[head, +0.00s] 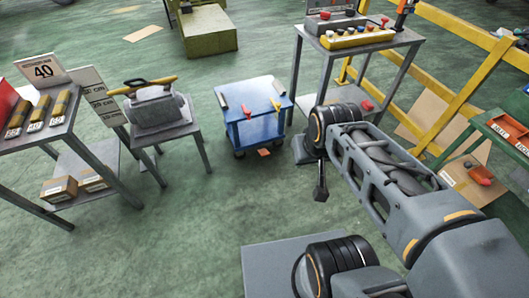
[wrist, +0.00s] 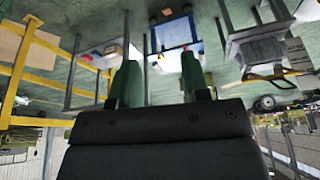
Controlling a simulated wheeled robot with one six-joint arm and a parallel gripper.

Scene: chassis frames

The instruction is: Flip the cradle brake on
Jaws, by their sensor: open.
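No part is clearly readable as the cradle brake. A blue wheeled cart (head: 252,132) stands on the floor in the middle of the head view, with a red lever (head: 276,105) and a yellow lever (head: 246,111) on its top. The cart also shows upside down in the wrist view (wrist: 172,35). A grey machine (head: 155,108) with a yellow handle (head: 150,84) sits on a small stand to its left. My gripper (wrist: 160,78) is open and empty, its green fingers apart in the wrist view. It is clear of the cart and the stand.
A control table (head: 345,48) with buttons stands behind my arm. A yellow railing (head: 460,75) and a green bench (head: 490,128) are at the right. A grey shelf table (head: 75,115) with boxes is at the left. The green floor at lower left is free.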

